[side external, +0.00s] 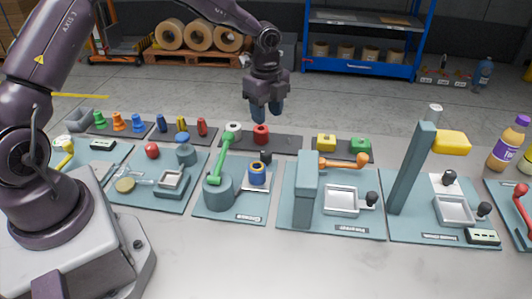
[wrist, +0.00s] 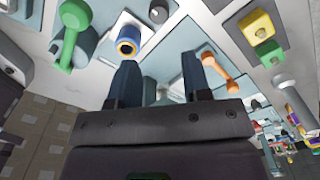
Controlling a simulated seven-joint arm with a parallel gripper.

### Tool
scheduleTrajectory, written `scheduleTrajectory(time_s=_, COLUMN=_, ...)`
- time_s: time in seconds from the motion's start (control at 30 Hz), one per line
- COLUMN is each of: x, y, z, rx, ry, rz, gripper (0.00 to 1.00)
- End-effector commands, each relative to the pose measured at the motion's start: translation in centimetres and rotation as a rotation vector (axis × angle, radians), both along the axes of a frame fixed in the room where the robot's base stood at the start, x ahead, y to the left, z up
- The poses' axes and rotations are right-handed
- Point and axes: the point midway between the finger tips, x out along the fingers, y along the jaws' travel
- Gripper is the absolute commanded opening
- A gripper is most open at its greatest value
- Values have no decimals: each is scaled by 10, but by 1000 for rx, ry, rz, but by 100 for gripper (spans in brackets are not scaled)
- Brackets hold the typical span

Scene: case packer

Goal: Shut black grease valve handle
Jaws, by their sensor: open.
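One black knob (side external: 265,156) is behind the blue and yellow ring piece, beside the green lever. Another black handle (side external: 372,198) is at the right of a square metal tray. My gripper (side external: 265,114) is open and empty, pointing down high above the back of the stations. In the wrist view its fingers (wrist: 168,78) are apart.
Red, yellow and green blocks line the back. Bare table lies in front.

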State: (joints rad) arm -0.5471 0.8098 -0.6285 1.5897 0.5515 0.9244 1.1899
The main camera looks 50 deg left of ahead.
Motion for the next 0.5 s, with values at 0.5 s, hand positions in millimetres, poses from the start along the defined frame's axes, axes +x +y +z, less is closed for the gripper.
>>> scheduleTrajectory(time_s=0.5, x=-2, y=0, z=-57, rx=5, ry=7, rz=-113, gripper=44)
